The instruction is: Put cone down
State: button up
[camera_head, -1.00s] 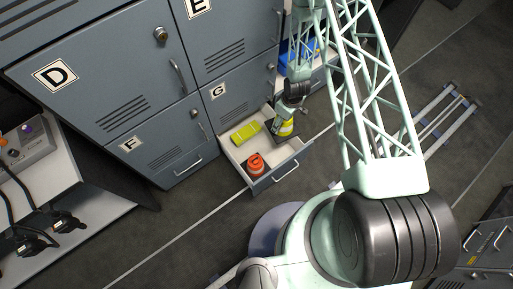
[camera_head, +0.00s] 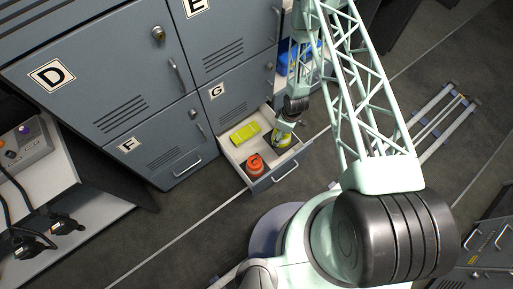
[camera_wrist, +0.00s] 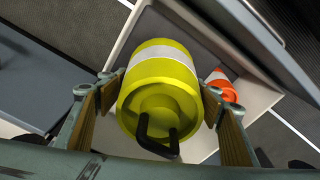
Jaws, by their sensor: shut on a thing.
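My gripper (camera_head: 285,127) is shut on a yellow, barrel-like cone with a white band and a black handle on top. In the wrist view the yellow cone (camera_wrist: 160,92) sits between the two fingers, its handle end toward the camera. In the head view the yellow cone (camera_head: 284,141) is at the right part of the open drawer (camera_head: 235,157), partly hidden by the gripper. Its lower end is hidden, so I cannot tell whether it touches the drawer floor.
A flat yellow-green item (camera_head: 245,133) lies at the back of the drawer. The drawer is under locker door G (camera_head: 240,95), beside door F (camera_head: 160,145). A blue item (camera_head: 288,55) is in the compartment to the right. The drawer's front wall (camera_head: 275,176) is close by.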

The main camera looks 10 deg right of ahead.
notch_tip(320, 180, down, 13)
jog(key=b, duration=0.2)
jog(key=shift+f, duration=0.2)
dwell(0.5)
jog(key=shift+f, duration=0.1)
jog(key=shift+f+b, duration=0.7)
jog(key=shift+f, duration=1.45)
jog(key=shift+f, duration=0.1)
jog(key=o, duration=1)
jog(key=shift+s+d+r+p, duration=0.2)
jog(key=shift+r+p, duration=0.2)
jog(key=shift+r, duration=1.6)
jog(key=shift+s+d+r+p, duration=0.15)
jog(key=shift+r+p, duration=0.25)
jog(key=shift+r, duration=1.65)
jog(key=shift+s+d+r+p, duration=0.1)
jog(key=shift+d+r+p, duration=0.25)
jog(key=shift+r, duration=1.65)
